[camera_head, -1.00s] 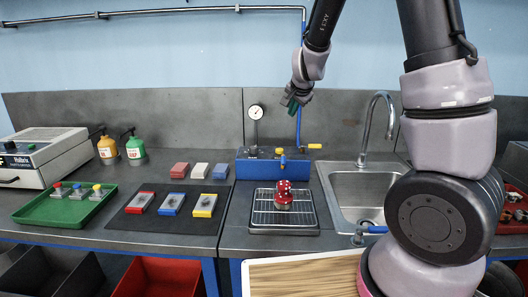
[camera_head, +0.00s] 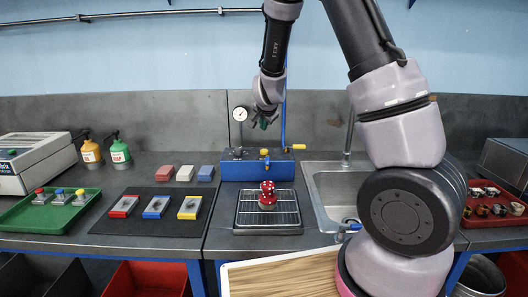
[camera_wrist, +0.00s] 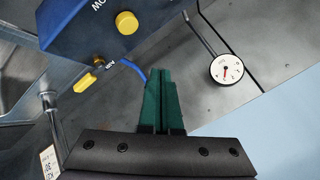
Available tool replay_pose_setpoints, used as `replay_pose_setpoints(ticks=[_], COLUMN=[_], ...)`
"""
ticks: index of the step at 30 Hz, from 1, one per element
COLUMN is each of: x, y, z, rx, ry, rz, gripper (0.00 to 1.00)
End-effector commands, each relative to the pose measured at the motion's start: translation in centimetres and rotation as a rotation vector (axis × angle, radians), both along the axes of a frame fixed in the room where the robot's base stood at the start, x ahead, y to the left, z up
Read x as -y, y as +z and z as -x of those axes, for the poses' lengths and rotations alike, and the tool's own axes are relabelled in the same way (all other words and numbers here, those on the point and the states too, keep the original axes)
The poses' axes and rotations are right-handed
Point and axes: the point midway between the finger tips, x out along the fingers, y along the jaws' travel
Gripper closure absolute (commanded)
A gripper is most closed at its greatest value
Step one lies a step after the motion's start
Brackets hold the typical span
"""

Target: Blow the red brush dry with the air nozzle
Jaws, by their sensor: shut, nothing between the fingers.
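The red brush (camera_head: 267,191), red with white spots, stands on a wire rack over a dark tray (camera_head: 240,229) left of the sink. Behind it is a blue air box (camera_head: 232,171) with yellow knobs. My gripper (camera_head: 264,122) hangs above the blue box, apart from the brush. In the wrist view its green fingers (camera_wrist: 160,88) are shut and empty, with the box (camera_wrist: 85,35) and a blue hose (camera_wrist: 132,68) beyond them.
A pressure gauge (camera_head: 240,114) and an upright blue pipe (camera_head: 284,120) stand close to my gripper. The sink (camera_head: 325,184) and its faucet are to the right. A dark mat (camera_head: 125,222) with several coloured blocks and a green tray (camera_head: 25,222) lie left.

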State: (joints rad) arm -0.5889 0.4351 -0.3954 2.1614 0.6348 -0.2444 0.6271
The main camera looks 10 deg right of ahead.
Motion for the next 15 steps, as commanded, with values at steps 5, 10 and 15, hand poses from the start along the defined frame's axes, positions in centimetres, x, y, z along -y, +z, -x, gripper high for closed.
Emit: replay_pose_setpoints(ticks=[5, 10, 15], x=[0.1, 0.1, 0.1], y=[-2.8, -4.9, -6.1], z=[0.0, 0.0, 0.0], rx=[-0.004, -0.002, -0.001], ry=[-0.002, -0.001, 0.000], rz=[0.001, 0.000, 0.000], gripper=[1.00, 1.00, 1.00])
